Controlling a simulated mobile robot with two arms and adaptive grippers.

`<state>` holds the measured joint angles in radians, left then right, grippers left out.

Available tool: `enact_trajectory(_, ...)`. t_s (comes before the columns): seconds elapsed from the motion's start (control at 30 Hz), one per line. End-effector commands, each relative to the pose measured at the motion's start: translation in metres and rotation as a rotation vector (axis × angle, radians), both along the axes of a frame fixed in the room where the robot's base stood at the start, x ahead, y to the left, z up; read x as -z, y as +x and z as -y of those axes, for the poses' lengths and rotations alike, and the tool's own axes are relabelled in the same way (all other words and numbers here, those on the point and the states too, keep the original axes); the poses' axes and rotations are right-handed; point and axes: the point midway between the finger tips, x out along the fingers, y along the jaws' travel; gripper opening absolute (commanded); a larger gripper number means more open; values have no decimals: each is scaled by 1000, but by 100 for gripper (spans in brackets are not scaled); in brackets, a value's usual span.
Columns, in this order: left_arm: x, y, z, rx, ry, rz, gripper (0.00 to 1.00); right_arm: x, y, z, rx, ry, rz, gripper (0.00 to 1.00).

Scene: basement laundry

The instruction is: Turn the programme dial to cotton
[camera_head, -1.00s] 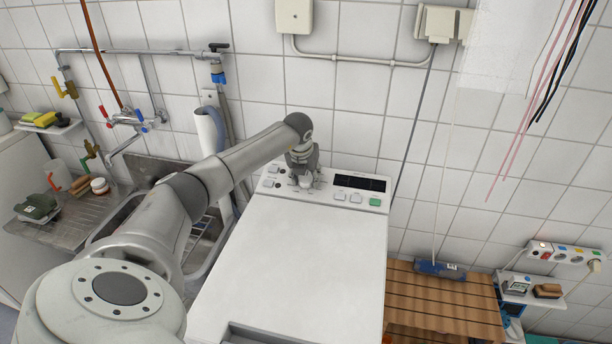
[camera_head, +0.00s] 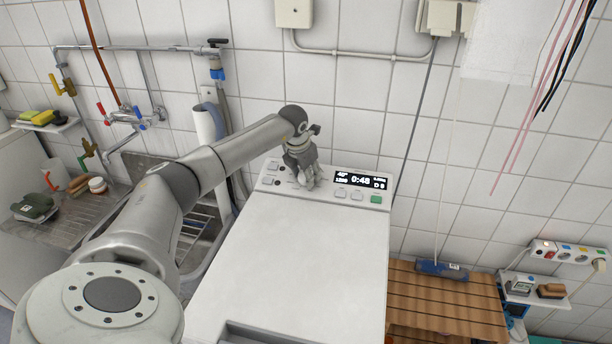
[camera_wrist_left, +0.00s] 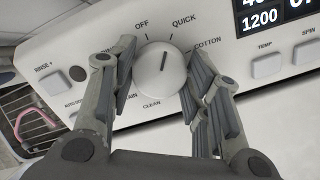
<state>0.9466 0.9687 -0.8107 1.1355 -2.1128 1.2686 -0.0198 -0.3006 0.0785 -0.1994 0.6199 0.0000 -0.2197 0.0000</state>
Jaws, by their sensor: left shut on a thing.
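The programme dial (camera_wrist_left: 158,72) is a round white knob with a short dark pointer line. The printed labels OFF, QUICK, COTTON and CLEAN surround it in the left wrist view. Its pointer line stands nearly upright, between OFF and QUICK. My left gripper (camera_wrist_left: 163,76) is shut on the dial, one finger on each side of it. In the head view my left gripper (camera_head: 306,183) hides most of the dial. The lit display (camera_head: 360,181) reads 0:48 and 1200. My right gripper is not in view.
The white washing machine (camera_head: 290,260) has a clear flat top. Buttons flank the dial, including a green button (camera_head: 376,199). A sink (camera_head: 205,230) with taps is at left. A wooden slatted bench (camera_head: 440,300) stands at right.

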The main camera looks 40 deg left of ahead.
Motion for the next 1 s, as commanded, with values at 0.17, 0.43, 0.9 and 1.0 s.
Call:
enact_trajectory(0.17, 0, 0, -1, 160, 42, -20, 20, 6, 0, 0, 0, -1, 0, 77)
enact_trajectory(0.43, -1, 1, 0, 403, 103, -54, 20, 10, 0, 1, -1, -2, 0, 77)
enact_trajectory(0.9, -1, 1, 0, 721, 184, -98, 20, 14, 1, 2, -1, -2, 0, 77)
enact_trajectory(1.0, -1, 1, 0, 756, 194, -103, 20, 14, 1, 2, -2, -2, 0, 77)
